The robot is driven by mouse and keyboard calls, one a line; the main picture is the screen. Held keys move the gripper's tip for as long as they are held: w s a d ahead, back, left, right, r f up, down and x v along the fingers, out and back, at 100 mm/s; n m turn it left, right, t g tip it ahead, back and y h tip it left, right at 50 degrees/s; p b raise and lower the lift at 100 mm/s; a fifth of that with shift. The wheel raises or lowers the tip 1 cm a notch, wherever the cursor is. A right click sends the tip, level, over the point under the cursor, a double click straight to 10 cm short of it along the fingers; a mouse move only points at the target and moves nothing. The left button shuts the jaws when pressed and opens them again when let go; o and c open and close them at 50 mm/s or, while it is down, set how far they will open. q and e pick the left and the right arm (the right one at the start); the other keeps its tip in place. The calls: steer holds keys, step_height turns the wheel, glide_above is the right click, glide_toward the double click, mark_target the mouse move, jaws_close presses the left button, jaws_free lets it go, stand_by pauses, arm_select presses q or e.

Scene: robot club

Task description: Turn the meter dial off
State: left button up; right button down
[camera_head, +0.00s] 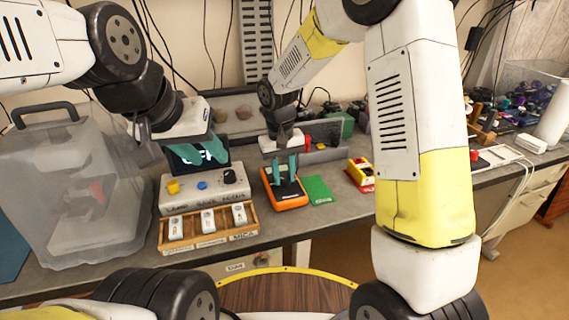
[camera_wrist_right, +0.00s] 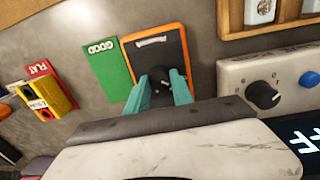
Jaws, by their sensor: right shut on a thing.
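The meter (camera_head: 287,201) is an orange-rimmed box with a dark face, lying on the grey bench. It also shows in the right wrist view (camera_wrist_right: 134,58). Its black dial (camera_wrist_right: 159,79) sits between the teal fingers of my right gripper (camera_wrist_right: 161,90). In the head view my right gripper (camera_head: 286,168) reaches down onto the meter, shut on the dial. The fingers hide part of the dial, so its setting cannot be read. My left gripper (camera_head: 205,151) is above the white control box, in front of its screen, away from the meter; its finger gap is unclear.
The white control box (camera_head: 178,200) with a black knob and coloured buttons stands left of the meter. A wooden tray (camera_head: 165,240) holds white modules before it. A green GOOD card (camera_head: 318,190) and yellow-red device (camera_head: 361,172) lie right. A clear bin (camera_head: 70,190) stands far left.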

mark_target(283, 179)
steer(key=shift+n, duration=1.2)
steer(key=c, duration=1.1)
jaws_free()
steer(key=shift+r, duration=0.1)
steer(key=r, duration=0.7)
steer(key=shift+s+a+r, duration=0.1)
steer(key=shift+a+r, duration=0.15)
steer(key=shift+r, duration=0.05)
